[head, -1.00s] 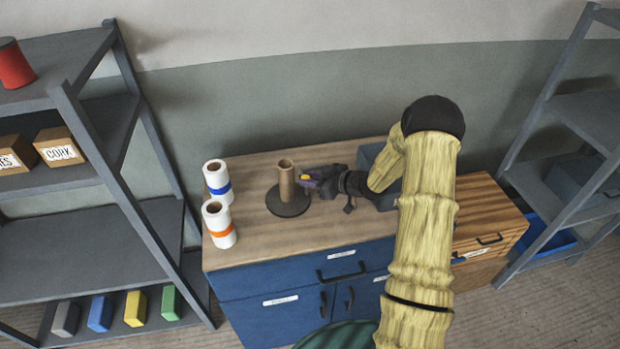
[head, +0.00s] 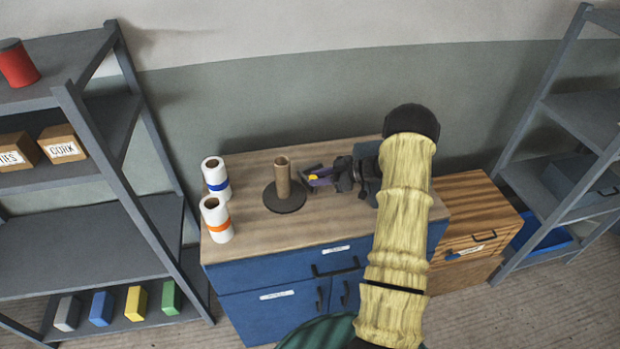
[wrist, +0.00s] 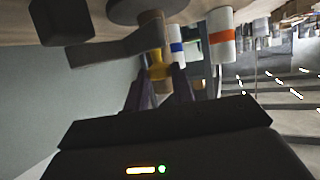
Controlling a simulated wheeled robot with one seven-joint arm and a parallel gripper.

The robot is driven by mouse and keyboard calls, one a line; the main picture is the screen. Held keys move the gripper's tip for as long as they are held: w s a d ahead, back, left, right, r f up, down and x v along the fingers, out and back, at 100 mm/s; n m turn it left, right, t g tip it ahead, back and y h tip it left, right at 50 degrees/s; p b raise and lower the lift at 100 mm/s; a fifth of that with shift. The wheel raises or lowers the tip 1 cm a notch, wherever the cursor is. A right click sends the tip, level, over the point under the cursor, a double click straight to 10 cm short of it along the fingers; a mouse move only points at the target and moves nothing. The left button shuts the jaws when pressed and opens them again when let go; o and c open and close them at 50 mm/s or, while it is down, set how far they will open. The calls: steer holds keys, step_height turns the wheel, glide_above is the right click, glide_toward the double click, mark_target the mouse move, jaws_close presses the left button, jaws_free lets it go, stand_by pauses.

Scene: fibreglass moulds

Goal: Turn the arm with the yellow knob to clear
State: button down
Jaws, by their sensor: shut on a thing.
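The yellow knob (head: 313,177) shows small between my fingertips above the worktop; in the wrist view the knob (wrist: 158,72) sits between my two dark fingers. My gripper (head: 314,178) is shut on it; the fingers also show in the wrist view (wrist: 159,84). A flat grey arm (wrist: 112,47) runs beside the knob from a dark block (wrist: 60,20). In the head view my gripper and wrist hide most of this arm. A brown tube (head: 282,176) stands upright on a dark round base (head: 285,198), just left of my gripper.
Two white rolls, one with a blue band (head: 217,184) and one with an orange band (head: 218,226), stand at the left of the worktop (head: 250,248). Grey shelves (head: 85,210) stand at the left and more (head: 570,120) at the right. The worktop's front is clear.

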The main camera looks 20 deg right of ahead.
steer(key=shift+d+r, duration=0.1)
steer(key=shift+d, duration=0.15)
steer(key=c, duration=1.2)
jaws_free()
steer(key=b+v, duration=0.5)
steer(key=v, duration=1.2)
steer(key=shift+d+r, duration=0.15)
steer(key=shift+d, duration=0.05)
